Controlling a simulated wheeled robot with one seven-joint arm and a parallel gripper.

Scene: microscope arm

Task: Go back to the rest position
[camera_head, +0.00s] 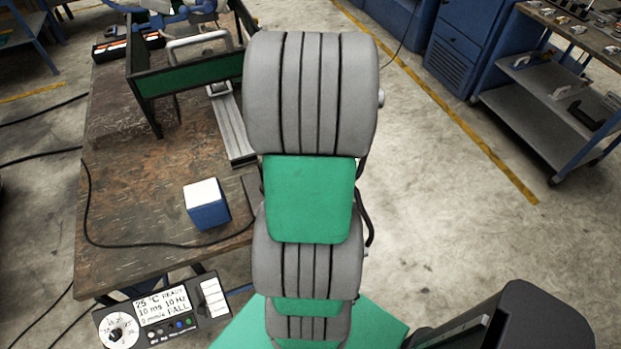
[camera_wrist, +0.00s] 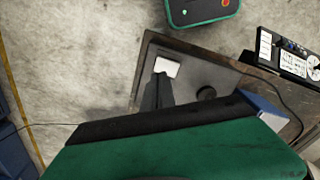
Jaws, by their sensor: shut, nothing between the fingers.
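My gripper (camera_wrist: 156,88) shows in the wrist view as dark, tapered fingers beyond a green and black housing. They are shut with nothing between them. A small white patch lies just beyond the fingertips; I cannot tell what it is. In the head view my grey and green arm rises through the middle of the picture, and my gripper is hidden there. A blue box with a white top (camera_head: 207,205) stands on the brown workbench (camera_head: 140,210), left of my arm. Part of this box also shows in the wrist view (camera_wrist: 263,108), right of the fingers.
A green panel in a black frame (camera_head: 190,78) and a metal rail (camera_head: 232,128) are on the bench's far part. A control box with a display (camera_head: 163,308) is at its front edge. A cable crosses the bench. The floor right of my arm is clear up to a trolley (camera_head: 545,95).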

